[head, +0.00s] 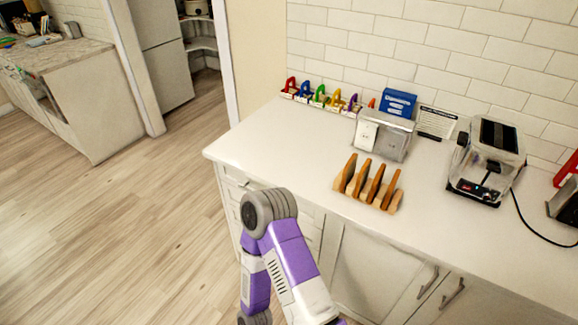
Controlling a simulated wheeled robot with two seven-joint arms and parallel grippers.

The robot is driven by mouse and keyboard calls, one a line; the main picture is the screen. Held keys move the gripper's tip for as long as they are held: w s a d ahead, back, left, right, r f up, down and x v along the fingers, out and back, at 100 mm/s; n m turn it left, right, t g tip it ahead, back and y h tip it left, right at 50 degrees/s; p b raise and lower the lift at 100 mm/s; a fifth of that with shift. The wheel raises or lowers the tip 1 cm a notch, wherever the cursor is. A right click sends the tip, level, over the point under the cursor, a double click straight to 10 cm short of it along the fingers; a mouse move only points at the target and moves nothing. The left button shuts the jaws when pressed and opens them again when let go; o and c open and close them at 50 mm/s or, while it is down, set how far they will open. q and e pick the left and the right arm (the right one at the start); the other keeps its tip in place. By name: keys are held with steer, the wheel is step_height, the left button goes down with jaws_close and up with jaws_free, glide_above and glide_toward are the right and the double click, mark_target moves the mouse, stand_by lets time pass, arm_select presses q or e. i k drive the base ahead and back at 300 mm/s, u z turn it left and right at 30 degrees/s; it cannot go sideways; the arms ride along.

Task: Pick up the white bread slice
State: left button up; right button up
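I cannot make out a white bread slice clearly in the head view. A wooden rack (368,185) with several upright brown slats or slices stands near the counter's front edge. I cannot tell whether any of these is bread. A toaster (487,162) with dark slots on top stands to its right, at the back. A purple and white arm of mine (285,262) rises from the bottom middle in front of the cabinets, with a grey joint at its top. Neither of my grippers shows.
A metal box with white sockets (382,136) stands behind the rack, with a blue box (398,102) behind it. Several small coloured holders (319,97) line the wall. A black cord (535,227) runs right from the toaster. The white counter (262,150) is clear at left.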

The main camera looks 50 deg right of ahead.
mark_target(349, 170)
steer(key=u, duration=0.1)
steer(key=i, duration=1.8)
steer(key=z, duration=2.65)
